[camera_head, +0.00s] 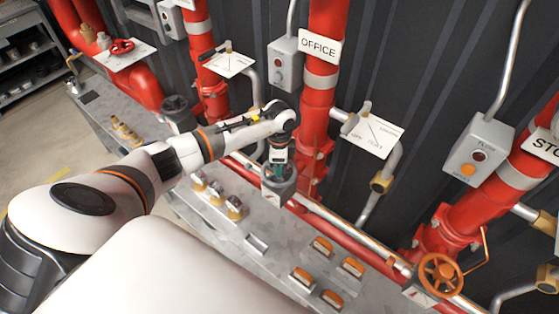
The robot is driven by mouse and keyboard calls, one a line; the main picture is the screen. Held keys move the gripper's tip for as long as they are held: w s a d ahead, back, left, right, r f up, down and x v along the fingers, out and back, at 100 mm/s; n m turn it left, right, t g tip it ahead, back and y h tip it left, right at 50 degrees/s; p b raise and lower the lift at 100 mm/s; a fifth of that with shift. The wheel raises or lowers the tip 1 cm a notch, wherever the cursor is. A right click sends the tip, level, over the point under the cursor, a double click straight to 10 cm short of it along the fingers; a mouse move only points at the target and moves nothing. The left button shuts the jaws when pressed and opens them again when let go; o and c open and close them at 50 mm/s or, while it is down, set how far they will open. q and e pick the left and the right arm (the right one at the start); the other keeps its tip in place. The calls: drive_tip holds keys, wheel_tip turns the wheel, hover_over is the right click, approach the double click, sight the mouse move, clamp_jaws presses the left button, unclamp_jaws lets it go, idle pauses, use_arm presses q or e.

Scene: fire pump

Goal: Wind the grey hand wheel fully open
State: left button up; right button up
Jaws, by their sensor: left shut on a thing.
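My left arm reaches in from the left, and my left gripper (279,166) points down beside the red OFFICE pipe. It is shut on the top of a round grey fitting (279,188) at the bench's back edge, which I take to be the grey hand wheel. The fingers hide most of its top, so its rim and how far it is turned cannot be made out. My right gripper is not in view.
An orange hand wheel (441,275) is at the lower right, and a red one (122,46) at the upper left. Small orange-topped blocks (322,246) and several fittings (235,207) stand on the grey bench (220,222). The OFFICE pipe (322,100) rises close behind my gripper.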

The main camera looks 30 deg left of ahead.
use_arm(q)
drive_tip(key=shift+r+n+p, duration=0.1)
drive_tip(key=shift+n+p, duration=0.2)
drive_tip(key=shift+n, duration=0.1)
drive_tip(key=n, duration=0.3)
drive_tip(key=shift+f, duration=0.2)
drive_tip(key=n, duration=0.3)
drive_tip(key=shift+d, duration=0.15)
drive_tip(key=shift+r+n, duration=0.1)
drive_tip(key=shift+n, duration=0.5)
drive_tip(key=shift+a, duration=0.2)
drive_tip(key=o, duration=1.1)
